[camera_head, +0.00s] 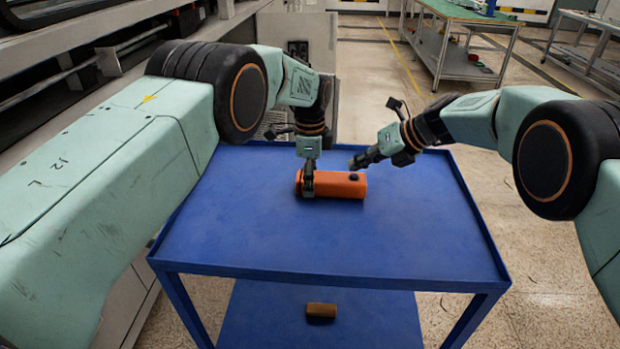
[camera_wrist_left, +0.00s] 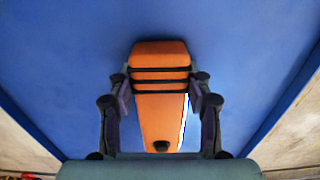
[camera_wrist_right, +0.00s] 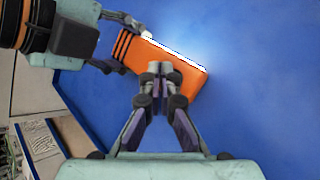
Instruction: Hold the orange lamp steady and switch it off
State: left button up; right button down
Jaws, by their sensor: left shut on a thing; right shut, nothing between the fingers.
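The orange lamp (camera_head: 335,189) lies on its side on the blue cart top; it also shows in the left wrist view (camera_wrist_left: 158,106) and the right wrist view (camera_wrist_right: 190,82). A white strip along its long side is lit and glows on the blue surface. A black button (camera_head: 354,177) sits on top near its right end, also visible in the left wrist view (camera_wrist_left: 161,146). My left gripper (camera_head: 307,186) is shut around the lamp near its black-banded end. My right gripper (camera_head: 357,163) is shut and empty, tips close to the button; contact cannot be told.
The blue cart top (camera_head: 330,245) is otherwise clear, with a low rim. A small brown block (camera_head: 321,311) lies on the lower shelf. A grey machine stands at the left, and a green-topped workbench (camera_head: 470,12) stands further back.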

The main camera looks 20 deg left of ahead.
aim_at(358, 179)
pick_arm(q)
jog(key=shift+s+f, duration=0.1)
pick_arm(e)
jog(key=shift+f, duration=0.1)
jog(key=shift+f, duration=0.6)
dwell(0.5)
jog(key=shift+r, duration=0.65)
jog(key=shift+r, duration=3)
